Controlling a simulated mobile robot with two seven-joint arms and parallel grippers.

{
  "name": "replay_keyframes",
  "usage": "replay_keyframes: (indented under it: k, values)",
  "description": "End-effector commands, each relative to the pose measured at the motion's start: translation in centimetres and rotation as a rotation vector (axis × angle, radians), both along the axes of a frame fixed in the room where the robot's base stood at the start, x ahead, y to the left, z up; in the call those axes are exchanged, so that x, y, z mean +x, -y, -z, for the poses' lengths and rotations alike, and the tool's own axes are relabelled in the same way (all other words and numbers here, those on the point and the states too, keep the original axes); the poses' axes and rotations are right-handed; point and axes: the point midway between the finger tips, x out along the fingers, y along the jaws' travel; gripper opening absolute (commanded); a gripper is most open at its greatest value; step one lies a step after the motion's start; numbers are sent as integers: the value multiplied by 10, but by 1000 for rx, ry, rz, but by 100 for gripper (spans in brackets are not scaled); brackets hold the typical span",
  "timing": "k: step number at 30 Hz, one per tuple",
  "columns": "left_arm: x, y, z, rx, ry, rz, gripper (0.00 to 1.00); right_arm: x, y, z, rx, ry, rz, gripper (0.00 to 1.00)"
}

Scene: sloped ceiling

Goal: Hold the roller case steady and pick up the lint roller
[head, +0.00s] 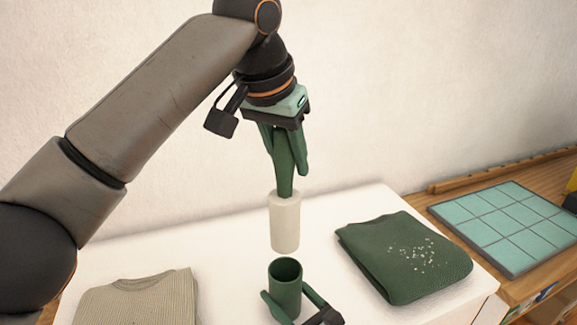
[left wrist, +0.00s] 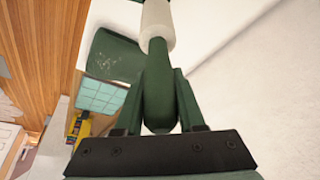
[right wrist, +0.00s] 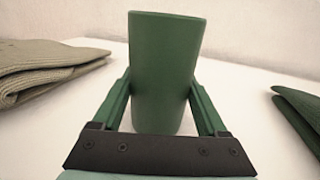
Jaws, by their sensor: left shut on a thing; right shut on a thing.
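The lint roller has a white cylinder (head: 285,222) and a green handle (left wrist: 158,85). My left gripper (head: 285,160) is shut on the green handle and holds the roller upright, white end down. The roller hangs above the open top of the roller case (head: 286,292), apart from it. The case is a dark green open cylinder standing on the white table. My right gripper (head: 297,306) is shut around the case from low at its front right. In the right wrist view, the case (right wrist: 163,70) stands between both fingers.
A folded dark green garment (head: 375,262) with white specks lies to the right of the case. A folded beige striped garment (head: 140,302) lies to the left. A teal tiled mat (head: 505,225) is on the wooden surface (head: 440,190) further right. A plain wall stands behind.

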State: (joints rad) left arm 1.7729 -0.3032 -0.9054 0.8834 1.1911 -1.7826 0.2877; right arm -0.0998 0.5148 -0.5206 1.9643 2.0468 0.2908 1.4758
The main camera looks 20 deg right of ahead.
Motion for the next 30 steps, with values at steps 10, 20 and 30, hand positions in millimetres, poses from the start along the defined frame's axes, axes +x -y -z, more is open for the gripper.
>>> replay_keyframes:
  k: [10,20,30]
  values:
    - [0,0,0,-1,1,0,0,0,0,0,0,0,0,99]
    - [0,0,0,-1,1,0,0,-3,1,0,1,-1,0,100]
    - [0,0,0,-1,1,0,0,-42,14,1,4,-3,2,100]
